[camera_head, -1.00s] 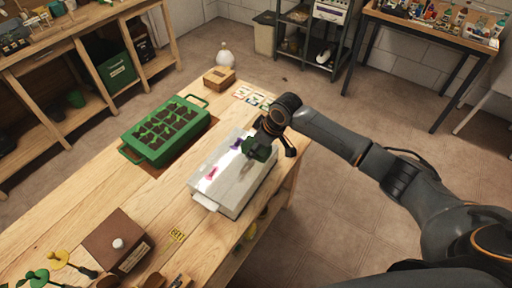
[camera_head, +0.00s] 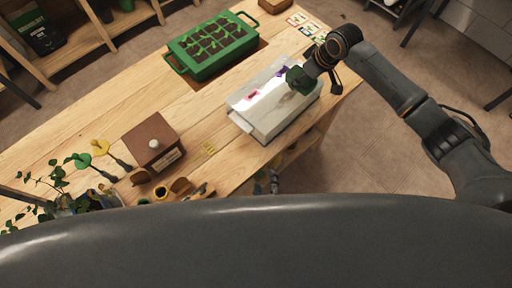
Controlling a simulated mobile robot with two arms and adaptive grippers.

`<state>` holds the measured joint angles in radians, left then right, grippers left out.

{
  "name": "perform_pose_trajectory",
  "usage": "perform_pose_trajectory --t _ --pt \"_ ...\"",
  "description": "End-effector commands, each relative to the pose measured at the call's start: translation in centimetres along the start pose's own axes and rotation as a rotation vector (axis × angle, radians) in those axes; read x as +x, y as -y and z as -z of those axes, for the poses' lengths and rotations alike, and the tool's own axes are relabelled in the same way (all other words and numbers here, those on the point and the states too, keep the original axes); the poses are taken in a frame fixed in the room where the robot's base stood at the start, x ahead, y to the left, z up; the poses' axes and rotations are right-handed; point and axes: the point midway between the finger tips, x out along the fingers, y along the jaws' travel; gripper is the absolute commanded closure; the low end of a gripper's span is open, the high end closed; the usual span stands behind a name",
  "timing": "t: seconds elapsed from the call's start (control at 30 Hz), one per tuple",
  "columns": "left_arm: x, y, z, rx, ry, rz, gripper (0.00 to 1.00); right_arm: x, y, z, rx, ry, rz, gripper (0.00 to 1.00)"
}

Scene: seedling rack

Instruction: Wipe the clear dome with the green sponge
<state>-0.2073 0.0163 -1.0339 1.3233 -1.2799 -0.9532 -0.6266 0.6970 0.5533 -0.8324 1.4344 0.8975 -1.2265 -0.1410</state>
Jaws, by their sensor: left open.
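The clear dome (camera_head: 262,117) is a pale, box-shaped cover on the wooden table, with a pink mark and a purple mark on its top. The green sponge (camera_head: 298,80) is at the dome's far right end, over its top; I cannot tell if it touches. My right gripper (camera_head: 308,74) comes in from the right and is shut on the sponge. My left gripper (camera_head: 275,183) shows small and dark past the table's near edge, below the dome. It is open and empty, partly hidden behind my large dark arm link across the bottom.
A green tray of soil cells (camera_head: 187,64) stands behind the dome. Coloured cards (camera_head: 300,19) lie at the back. Plants and small tools crowd the near left.

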Motion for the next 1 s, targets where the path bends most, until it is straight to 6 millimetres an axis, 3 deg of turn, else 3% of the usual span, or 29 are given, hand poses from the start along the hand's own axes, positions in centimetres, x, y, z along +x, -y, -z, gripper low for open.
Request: perform_pose_trajectory --t 0.03,0.1,0.2,0.3,0.4,0.67,1.0 --pt "-1.2 2.8 -0.3 0.041 0.031 0.067 0.42 0.0 0.0 0.0 0.0 0.0 0.0 0.75" --pt "-2.7 6.2 -1.2 0.083 0.092 0.146 0.42 0.0 0.0 0.0 0.0 0.0 0.0 0.75" --pt "-3.2 9.6 -4.4 0.019 0.246 0.187 0.42 0.0 0.0 0.0 0.0 0.0 0.0 0.75" --pt "-1.9 9.3 -7.5 -0.136 0.376 0.142 0.42 0.0 0.0 0.0 0.0 0.0 0.0 0.75" --pt "-1.3 9.0 -9.3 -0.239 0.459 0.122 0.42 0.0 0.0 0.0 0.0 0.0 0.0 0.75" --pt "0.1 8.8 -11.2 -0.312 0.52 0.111 0.42 0.0 0.0 0.0 0.0 0.0 0.0 0.75" --pt "5.6 8.9 -14.4 -0.308 0.519 0.112 0.42 0.0 0.0 0.0 0.0 0.0 0.0 0.75"
